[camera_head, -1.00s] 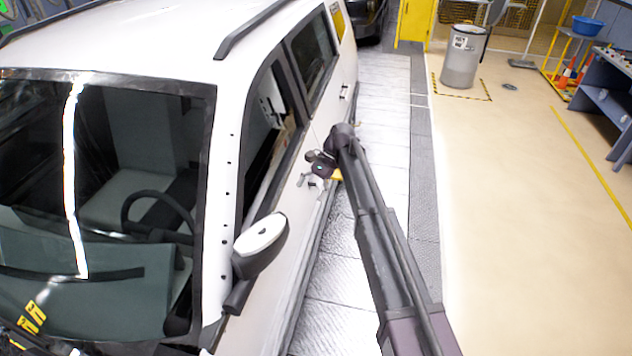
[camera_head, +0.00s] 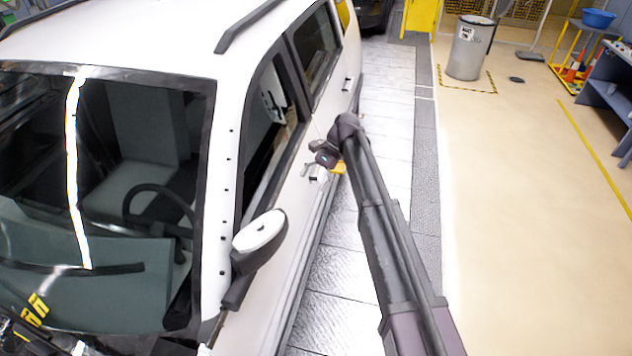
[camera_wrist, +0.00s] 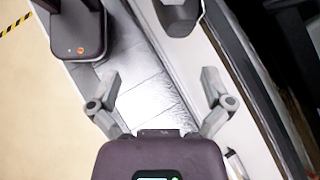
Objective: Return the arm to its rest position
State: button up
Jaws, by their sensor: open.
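My arm reaches up from the lower right of the head view. My gripper (camera_head: 310,170) is at its far end, close beside the front door of the white car (camera_head: 315,135), near the door handle. In the wrist view my gripper (camera_wrist: 160,100) has its two fingers spread wide with nothing between them. Below the fingers the grey metal floor plates show. The car's side (camera_wrist: 240,130) runs down the right of the wrist view, near the right finger. I cannot tell from the head view whether a finger touches the door.
The side mirror (camera_head: 258,240) juts out from the car nearer to me. Metal floor plates (camera_head: 385,100) and a clear tan floor (camera_head: 530,220) lie to the right. A grey bin (camera_head: 468,50), a blue bowl (camera_head: 598,18) and a workbench (camera_head: 612,95) stand at the far right.

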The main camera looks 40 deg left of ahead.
jog(key=shift+s, duration=0.15)
jog(key=w+d+f+t+y+b, duration=0.15)
jog(key=w+d+f+b, duration=0.3)
jog(key=d, duration=0.75)
jog(key=w+d+f+t+b, duration=0.25)
jog(key=d+f, duration=0.35)
jog(key=d, duration=0.5)
jog(key=w+d+f+t+y+b, duration=0.1)
jog(key=w+d+f+b, duration=0.35)
jog(key=d, duration=0.75)
jog(key=s+d+f+t+h+b, duration=0.1)
jog(key=s+d+f+b, duration=0.1)
jog(key=d, duration=0.9)
jog(key=s+d+f+t+h+b, duration=0.1)
jog(key=d+f+b, duration=0.4)
jog(key=d, duration=0.6)
jog(key=s+d+f+t+h+b, duration=0.1)
jog(key=d+f, duration=0.4)
jog(key=d, duration=0.6)
jog(key=s+t+b, duration=0.1)
jog(key=s+b, duration=0.1)
jog(key=shift+s+f+m+b, duration=0.2)
jog(key=shift+f+m+b, duration=0.05)
jog(key=shift+m+b, duration=0.05)
